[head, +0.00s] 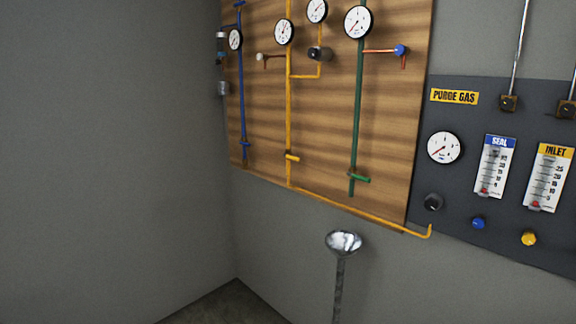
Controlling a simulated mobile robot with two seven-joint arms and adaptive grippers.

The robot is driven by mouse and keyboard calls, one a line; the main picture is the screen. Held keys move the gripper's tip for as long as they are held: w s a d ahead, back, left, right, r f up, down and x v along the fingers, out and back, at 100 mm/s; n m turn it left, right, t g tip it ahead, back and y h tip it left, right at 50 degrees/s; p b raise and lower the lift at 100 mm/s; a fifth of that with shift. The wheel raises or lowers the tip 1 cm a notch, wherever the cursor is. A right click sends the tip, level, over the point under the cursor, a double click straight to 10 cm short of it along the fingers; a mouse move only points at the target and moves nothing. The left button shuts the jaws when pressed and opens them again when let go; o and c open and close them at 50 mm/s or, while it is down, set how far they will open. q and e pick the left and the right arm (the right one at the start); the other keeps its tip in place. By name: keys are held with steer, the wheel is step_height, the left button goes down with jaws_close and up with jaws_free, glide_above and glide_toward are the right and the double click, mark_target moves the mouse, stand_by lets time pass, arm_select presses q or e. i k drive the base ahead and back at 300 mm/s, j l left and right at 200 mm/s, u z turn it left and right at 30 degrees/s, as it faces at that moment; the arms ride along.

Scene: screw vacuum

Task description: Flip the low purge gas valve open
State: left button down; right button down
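No valve in the head view carries a readable "low purge gas" label, so I cannot tell for certain which one it is. A yellow pipe (289,115) runs down the wooden board, with a small yellow handle (292,157) low on it. A yellow "PURGE GAS" label (454,97) is on the dark panel (470,120) at the right. Below it are a round gauge (444,147) and a black knob (433,202). Neither of my grippers is in view.
A blue pipe with a low blue handle (245,144) and a green pipe with a low green handle (360,178) flank the yellow pipe. A metal funnel (344,242) on a post stands before the wall below the board. Bare wall fills the left.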

mark_target(286, 155)
steer(key=i+u, duration=0.2)
steer(key=i, duration=2.25)
